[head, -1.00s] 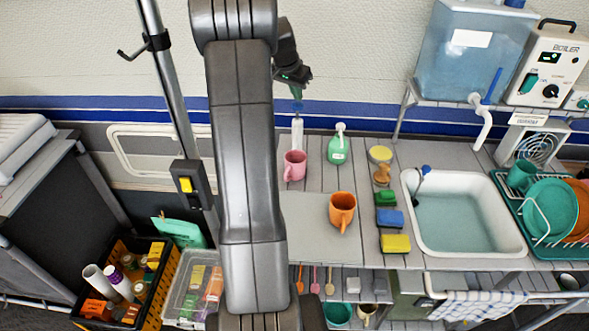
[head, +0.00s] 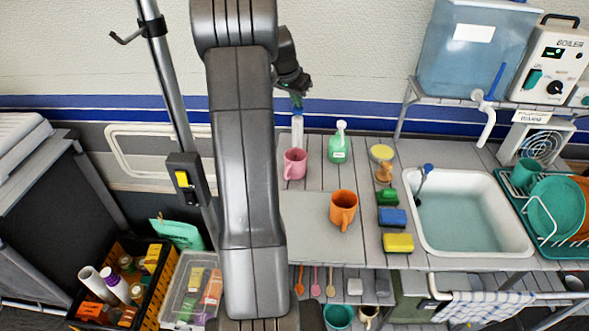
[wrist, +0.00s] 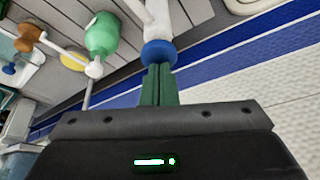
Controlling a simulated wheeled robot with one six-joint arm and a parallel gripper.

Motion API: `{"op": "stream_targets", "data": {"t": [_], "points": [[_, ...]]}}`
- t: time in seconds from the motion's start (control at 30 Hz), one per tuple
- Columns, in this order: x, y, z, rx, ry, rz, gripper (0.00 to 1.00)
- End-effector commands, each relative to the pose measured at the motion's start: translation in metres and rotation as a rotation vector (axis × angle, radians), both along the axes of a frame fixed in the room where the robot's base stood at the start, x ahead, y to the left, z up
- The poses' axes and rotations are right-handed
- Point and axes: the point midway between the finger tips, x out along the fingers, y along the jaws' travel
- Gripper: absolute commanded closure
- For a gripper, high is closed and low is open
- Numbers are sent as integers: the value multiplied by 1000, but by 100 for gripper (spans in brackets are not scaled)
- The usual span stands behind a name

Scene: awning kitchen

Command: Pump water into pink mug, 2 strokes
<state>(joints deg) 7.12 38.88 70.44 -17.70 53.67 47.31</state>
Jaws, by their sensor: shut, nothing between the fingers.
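The pink mug (head: 295,164) stands upright on the counter, in front of a slim white pump (head: 297,132). In the wrist view the pump's blue knob (wrist: 158,53) tops its white body (wrist: 163,22). My gripper (head: 297,103) is directly above the pump, fingers pointing down. Its green fingers show in the wrist view (wrist: 156,70), shut and empty, with their tips at the blue knob. They look to be touching or nearly touching it; I cannot tell which. The inside of the mug and any water in it cannot be made out.
A green soap bottle (head: 339,146) stands right of the pump, an orange mug (head: 343,207) in front. Sponges (head: 392,218) and a brush (head: 383,172) lie left of the sink (head: 470,255). A pole (head: 172,90) rises left of my arm.

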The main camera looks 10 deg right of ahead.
Motion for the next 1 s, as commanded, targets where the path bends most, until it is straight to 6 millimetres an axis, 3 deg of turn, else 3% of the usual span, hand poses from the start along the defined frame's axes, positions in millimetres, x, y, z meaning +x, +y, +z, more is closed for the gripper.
{"op": "stream_targets", "data": {"t": [0.17, 0.47, 1.0], "points": [[-1, 0, -10, 2, 5, -1, 100], [-1, 0, -7, 2, 6, -1, 100], [-1, 0, 26, 2, 4, -1, 100]]}}
